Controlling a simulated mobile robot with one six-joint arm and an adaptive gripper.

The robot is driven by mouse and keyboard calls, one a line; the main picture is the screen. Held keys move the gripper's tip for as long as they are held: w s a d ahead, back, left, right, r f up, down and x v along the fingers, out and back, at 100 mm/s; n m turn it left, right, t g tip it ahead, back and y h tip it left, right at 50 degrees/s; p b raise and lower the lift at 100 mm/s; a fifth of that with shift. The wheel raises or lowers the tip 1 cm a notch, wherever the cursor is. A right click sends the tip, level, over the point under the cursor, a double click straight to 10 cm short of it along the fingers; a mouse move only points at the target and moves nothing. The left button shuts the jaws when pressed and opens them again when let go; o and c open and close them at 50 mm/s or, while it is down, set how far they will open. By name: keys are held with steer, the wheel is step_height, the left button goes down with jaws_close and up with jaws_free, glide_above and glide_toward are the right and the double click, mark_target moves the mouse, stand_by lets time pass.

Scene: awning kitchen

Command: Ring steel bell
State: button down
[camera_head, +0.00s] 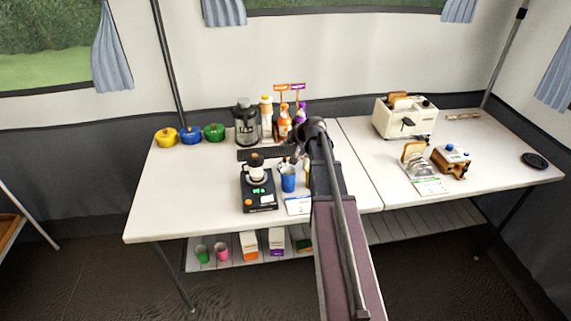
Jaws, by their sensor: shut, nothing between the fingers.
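My arm reaches up over the table from the bottom of the view, and its wrist bends over to the left. My gripper (290,159) is shut and empty, small in the view, above and behind the blue cup (288,179). I cannot make out a steel bell for certain. My arm and gripper hide part of the table behind them.
A black appliance (260,203) with a small pot stands left of the blue cup. A coffee maker (246,124) and bottles (284,122) stand behind. Yellow (167,137), blue and green pots stand at left. A toaster (404,119) stands on the right table (375,158).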

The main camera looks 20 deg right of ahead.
mark_target(286, 163)
steer(key=shift+f+b, duration=1.9)
steer(key=shift+f, duration=0.35)
steer(key=shift+f, duration=0.15)
steer(key=shift+s+f+b, duration=0.2)
steer(key=shift+f+b, duration=0.45)
steer(key=shift+b, duration=0.55)
stand_by(0.8)
